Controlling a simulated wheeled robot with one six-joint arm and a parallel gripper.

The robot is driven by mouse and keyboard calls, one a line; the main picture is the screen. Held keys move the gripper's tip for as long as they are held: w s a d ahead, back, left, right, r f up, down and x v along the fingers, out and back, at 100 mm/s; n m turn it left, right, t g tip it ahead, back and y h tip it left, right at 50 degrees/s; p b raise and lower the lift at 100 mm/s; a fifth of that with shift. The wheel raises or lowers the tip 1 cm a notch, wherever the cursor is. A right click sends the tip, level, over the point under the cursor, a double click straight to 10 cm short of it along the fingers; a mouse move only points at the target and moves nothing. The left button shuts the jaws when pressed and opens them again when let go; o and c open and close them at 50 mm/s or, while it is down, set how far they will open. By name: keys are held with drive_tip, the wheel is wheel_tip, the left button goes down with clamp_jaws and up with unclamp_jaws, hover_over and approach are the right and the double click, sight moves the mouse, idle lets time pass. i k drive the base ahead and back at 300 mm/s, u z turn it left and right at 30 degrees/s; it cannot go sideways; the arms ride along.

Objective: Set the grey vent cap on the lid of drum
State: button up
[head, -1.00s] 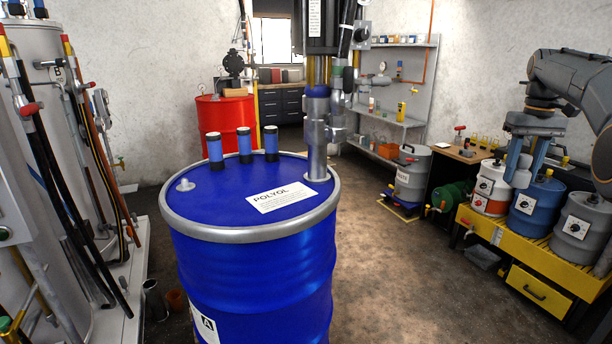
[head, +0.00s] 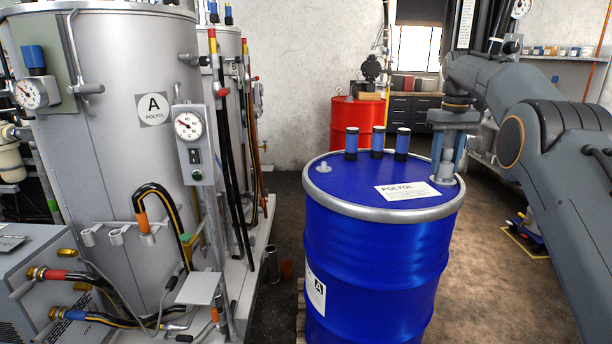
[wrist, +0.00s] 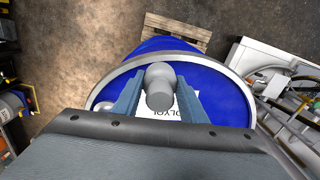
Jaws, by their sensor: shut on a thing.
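The blue drum (head: 375,250) stands upright in the head view, its lid (head: 350,190) carrying a white POLYOL label. My gripper (head: 448,160) is over the lid's right side, close to the rim. In the wrist view my gripper (wrist: 158,112) is shut on the grey vent cap (wrist: 159,84), a rounded grey piece between the two fingers, with the blue lid behind it. Grey metal also shows below the fingers in the head view. I cannot tell whether the cap touches the lid, and the arm hides the spot behind.
Several black-and-blue cylinders (head: 377,141) stand at the lid's back edge. A small pale fitting (head: 323,168) is at its left. Tank A (head: 120,50), with hoses and gauges, fills the left. A red drum (head: 357,122) stands behind. Floor right of the drum is open.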

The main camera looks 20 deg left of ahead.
sight(363, 178)
drive_tip(key=u, duration=0.8)
drive_tip(key=i, duration=1)
drive_tip(key=z, duration=0.05)
